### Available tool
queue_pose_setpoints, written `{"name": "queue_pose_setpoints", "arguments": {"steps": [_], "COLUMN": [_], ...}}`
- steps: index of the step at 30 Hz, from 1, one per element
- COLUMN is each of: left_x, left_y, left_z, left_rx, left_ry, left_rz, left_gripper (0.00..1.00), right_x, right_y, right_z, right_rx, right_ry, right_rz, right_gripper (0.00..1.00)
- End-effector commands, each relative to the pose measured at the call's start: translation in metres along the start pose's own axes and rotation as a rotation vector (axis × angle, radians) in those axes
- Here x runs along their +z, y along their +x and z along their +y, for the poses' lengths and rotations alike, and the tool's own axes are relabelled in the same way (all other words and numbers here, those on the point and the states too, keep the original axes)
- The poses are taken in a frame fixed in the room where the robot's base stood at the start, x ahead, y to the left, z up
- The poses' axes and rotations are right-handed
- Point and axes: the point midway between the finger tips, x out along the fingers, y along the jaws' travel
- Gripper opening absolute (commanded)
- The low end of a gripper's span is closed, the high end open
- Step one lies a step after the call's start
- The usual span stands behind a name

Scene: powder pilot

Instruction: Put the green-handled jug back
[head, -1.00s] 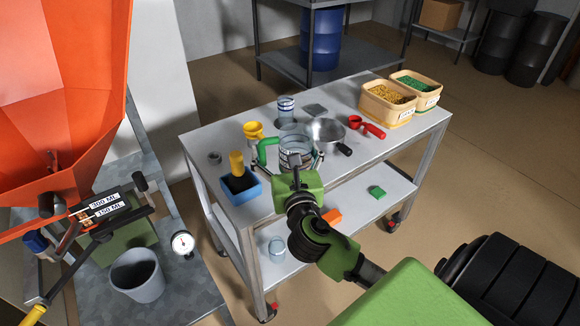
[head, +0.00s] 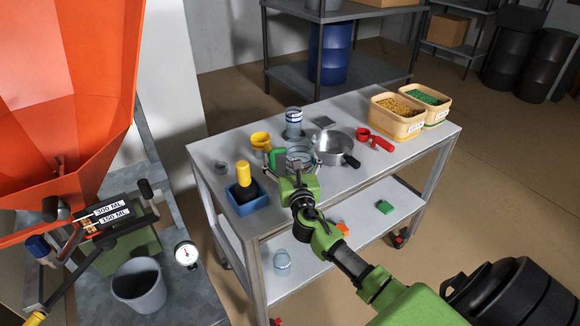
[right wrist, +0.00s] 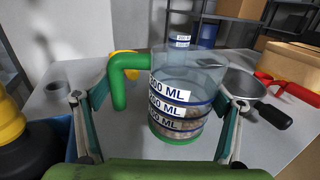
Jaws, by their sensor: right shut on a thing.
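The clear jug (head: 300,160) with a green handle (head: 277,157) is over the front part of the cart's top. In the right wrist view the jug (right wrist: 178,122) stands upright, with ML labels, a green base and greyish contents low down. Its green handle (right wrist: 118,85) points left. My right gripper (right wrist: 158,125) is shut on the jug's body, one finger on each side. In the head view the right gripper (head: 293,172) partly hides the jug. I cannot tell whether the base touches the cart top. My left gripper does not show.
Bins (head: 396,116) stand at the right end. The cart's front right is clear.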

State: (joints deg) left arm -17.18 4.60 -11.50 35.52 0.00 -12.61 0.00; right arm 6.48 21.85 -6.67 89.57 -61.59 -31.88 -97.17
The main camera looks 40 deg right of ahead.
Motion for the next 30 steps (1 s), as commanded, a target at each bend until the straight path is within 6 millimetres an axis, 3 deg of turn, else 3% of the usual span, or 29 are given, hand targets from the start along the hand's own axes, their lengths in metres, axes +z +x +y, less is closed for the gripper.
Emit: {"name": "queue_pose_setpoints", "arguments": {"steps": [1, 4, 16, 17, 18, 30], "left_x": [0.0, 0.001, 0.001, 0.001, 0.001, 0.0], "left_y": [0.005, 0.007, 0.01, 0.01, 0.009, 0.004], "left_z": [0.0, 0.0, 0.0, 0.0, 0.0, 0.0], "left_rx": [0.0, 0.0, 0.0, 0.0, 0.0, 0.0], "left_ry": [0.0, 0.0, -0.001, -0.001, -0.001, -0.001], "left_rz": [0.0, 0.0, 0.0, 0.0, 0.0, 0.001], "left_gripper": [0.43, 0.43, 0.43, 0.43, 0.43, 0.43], "right_x": [-0.013, -0.022, -0.027, -0.028, -0.027, -0.021], "right_y": [-0.001, -0.001, -0.001, -0.001, -0.001, -0.002], "right_z": [0.001, 0.001, 0.001, 0.001, 0.001, 0.001], "right_rx": [0.001, 0.0, 0.001, 0.001, 0.001, 0.001], "right_ry": [0.0, 0.001, 0.0, 0.0, 0.0, 0.0], "right_rz": [0.006, 0.004, 0.002, 0.003, 0.003, 0.003], "right_gripper": [0.5, 0.5, 0.5, 0.89, 0.99, 1.0]}}
